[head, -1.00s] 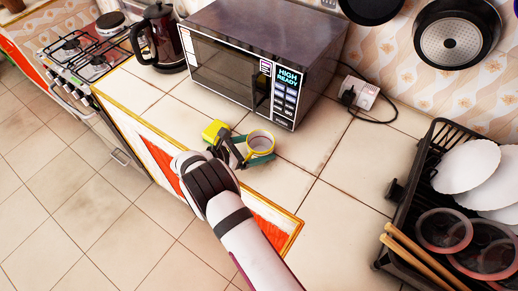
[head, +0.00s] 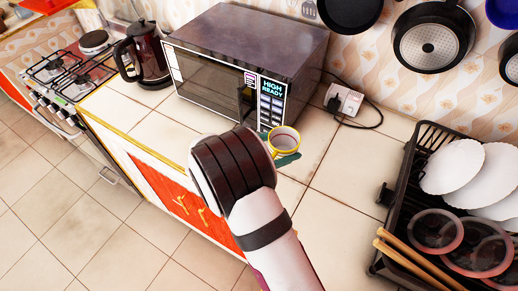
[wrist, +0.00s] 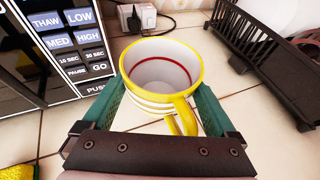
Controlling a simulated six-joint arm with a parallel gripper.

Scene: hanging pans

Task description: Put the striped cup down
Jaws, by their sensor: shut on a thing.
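The striped cup (wrist: 160,75) is white with a yellow rim, a yellow handle and a red line inside. It is upright between the green fingers of my gripper (wrist: 167,92), which is shut on it, handle towards the wrist. In the head view the cup (head: 284,141) shows just beyond my wrist, over the counter by the microwave's front right corner. My gripper (head: 283,158) is mostly hidden there by my wrist. I cannot tell whether the cup's base touches the tiles.
The microwave (head: 245,55) stands to the left of the cup. A black dish rack (head: 388,195) with plates and bowls is at the right. A yellow sponge (wrist: 17,172) lies at lower left in the wrist view. Tiled counter (head: 335,225) between cup and rack is clear.

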